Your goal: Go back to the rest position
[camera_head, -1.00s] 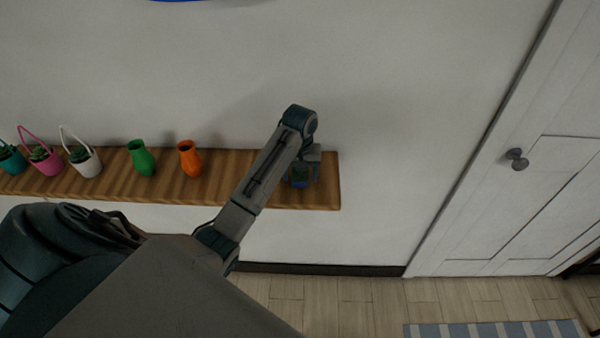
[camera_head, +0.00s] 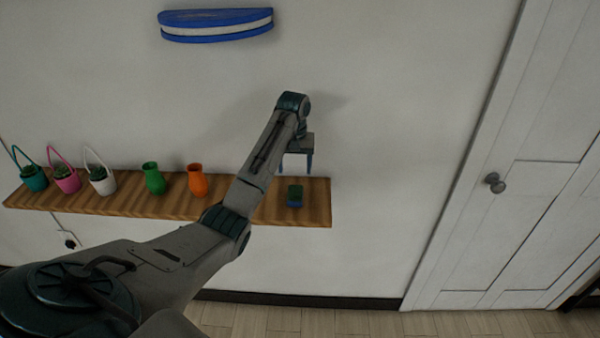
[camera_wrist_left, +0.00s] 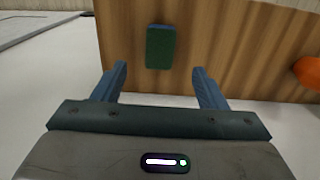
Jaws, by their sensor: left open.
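My left gripper (camera_head: 296,162) is open and empty, above the right end of the wooden shelf (camera_head: 262,212). Its two blue fingers point down and stand apart in the left wrist view (camera_wrist_left: 160,84). A small green and blue block (camera_head: 295,196) lies on the shelf below the fingers, apart from them. The block also shows in the left wrist view (camera_wrist_left: 160,48), beyond the fingertips. My right gripper is in neither view.
An orange vase (camera_head: 197,181) and a green vase (camera_head: 154,179) stand on the shelf left of my arm. Several potted plants in handled baskets stand at its left end, one white (camera_head: 102,181). A blue and white wall piece (camera_head: 215,25) hangs above. A white door (camera_head: 500,235) is at right.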

